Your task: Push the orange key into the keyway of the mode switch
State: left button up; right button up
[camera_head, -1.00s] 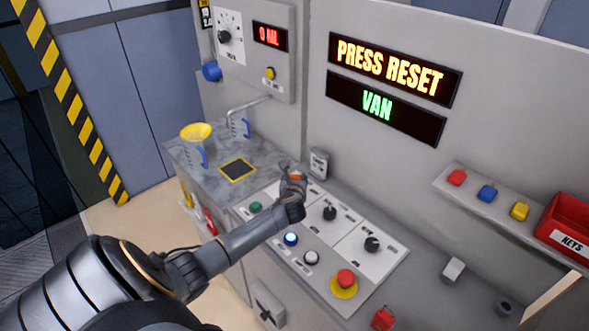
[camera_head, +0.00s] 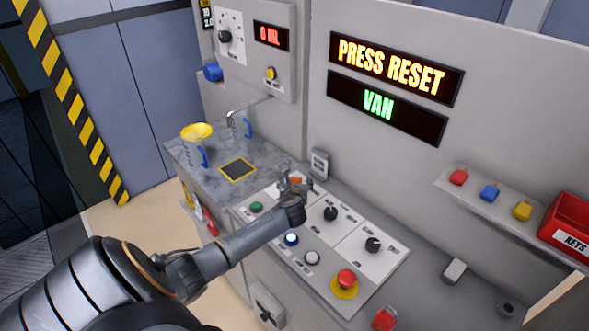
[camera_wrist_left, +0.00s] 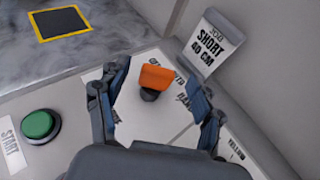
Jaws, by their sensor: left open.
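The orange key (camera_wrist_left: 156,77) stands in the left wrist view, its orange head on top of a dark round part that I take to be the mode switch (camera_wrist_left: 149,95), on a white panel. How deep the key sits in the keyway cannot be told. My left gripper (camera_wrist_left: 160,92) is open, with one finger on each side of the key and gaps between. In the head view the left gripper (camera_head: 297,184) is over the back left of the control panel, with a bit of the orange key (camera_head: 296,180) showing between its fingers. My right gripper is not in view.
A green START button (camera_wrist_left: 38,125) is left of the gripper. A tag reading SHORT 40 CM (camera_wrist_left: 212,45) stands close behind it on the right. Black knobs (camera_head: 330,213) and a red mushroom button (camera_head: 346,278) are further right. A display reads PRESS RESET (camera_head: 396,68).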

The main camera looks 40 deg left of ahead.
pick_arm(q)
jog(key=v, duration=1.1)
jog(key=shift+s, duration=0.25)
jog(key=shift+d, duration=0.2)
